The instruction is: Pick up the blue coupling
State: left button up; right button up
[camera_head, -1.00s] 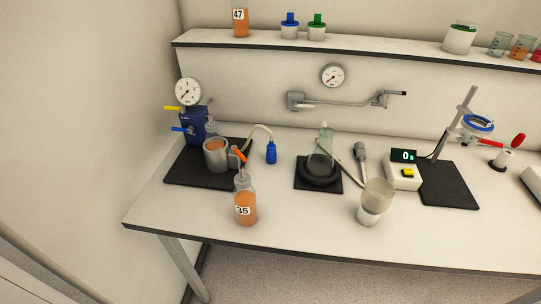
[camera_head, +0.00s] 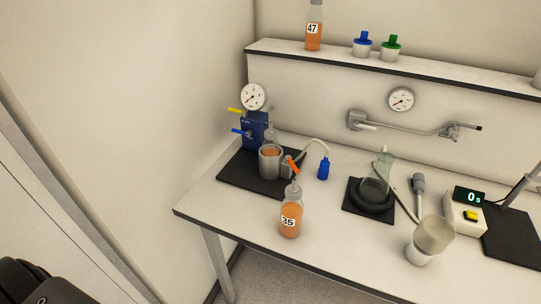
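The blue coupling (camera_head: 323,168) stands on the white bench, at the end of a pale hose that arcs over from the metal cup (camera_head: 271,160). It is just right of the black mat (camera_head: 232,173) that carries the blue device with a gauge. Nothing is touching it from my side. A dark part of my own body shows at the lower left corner. Neither of my grippers can be seen in the head view.
Bottle 35 (camera_head: 291,212) with orange liquid stands in front of the coupling, near the bench's front edge. A flask (camera_head: 376,178) on a black ring is to its right. A beige-topped cup (camera_head: 430,240) stands front right. A shelf (camera_head: 430,73) runs above.

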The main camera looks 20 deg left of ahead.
aim_at(323, 171)
jog(key=k, duration=1.2)
jog(key=z, duration=0.65)
jog(key=i, duration=0.8)
jog(key=z, duration=0.05)
